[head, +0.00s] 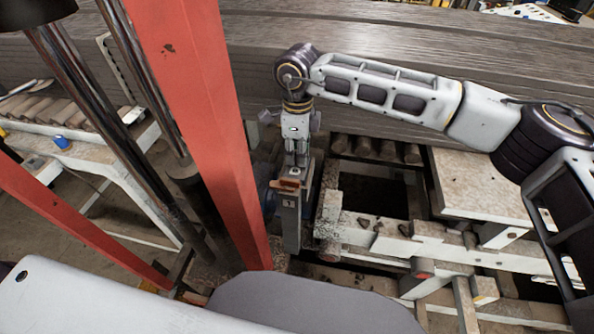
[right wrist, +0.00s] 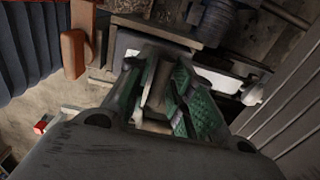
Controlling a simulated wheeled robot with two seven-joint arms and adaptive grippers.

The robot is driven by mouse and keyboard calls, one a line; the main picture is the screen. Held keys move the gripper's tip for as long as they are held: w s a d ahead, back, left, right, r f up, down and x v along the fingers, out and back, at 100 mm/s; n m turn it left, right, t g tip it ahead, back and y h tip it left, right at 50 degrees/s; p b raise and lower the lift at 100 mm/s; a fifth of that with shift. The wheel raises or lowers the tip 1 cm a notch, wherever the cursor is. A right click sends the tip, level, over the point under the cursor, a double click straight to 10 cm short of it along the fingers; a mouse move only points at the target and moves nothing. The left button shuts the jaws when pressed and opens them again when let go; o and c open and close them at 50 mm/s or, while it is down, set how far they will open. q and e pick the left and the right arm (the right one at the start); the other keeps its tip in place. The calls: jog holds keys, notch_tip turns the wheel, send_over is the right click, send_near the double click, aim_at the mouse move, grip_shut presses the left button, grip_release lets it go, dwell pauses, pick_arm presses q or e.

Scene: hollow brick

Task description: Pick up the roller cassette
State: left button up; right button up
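My right arm reaches in from the right in the head view, and its gripper (head: 297,165) points straight down over a narrow grey upright part (head: 291,225) with a rusty orange top edge. In the right wrist view the same gripper (right wrist: 172,100) shows its green pads apart, with a pale strip between them. I cannot tell whether the pads touch that strip. A row of dark rollers (head: 378,149) sits just right of the gripper in the head view. I cannot tell for certain which part is the roller cassette. My left gripper is not in view.
A red upright post (head: 205,130) stands close left of the gripper. A pale dirty machine frame (head: 400,238) with ledges and openings lies to the right. A roller conveyor (head: 45,108) stands at the far left.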

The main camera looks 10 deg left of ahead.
grip_shut()
jog(key=shift+r, duration=0.15)
jog(key=shift+r, duration=0.85)
notch_tip(320, 180, up, 26)
jog(key=b, duration=0.3)
dwell(0.5)
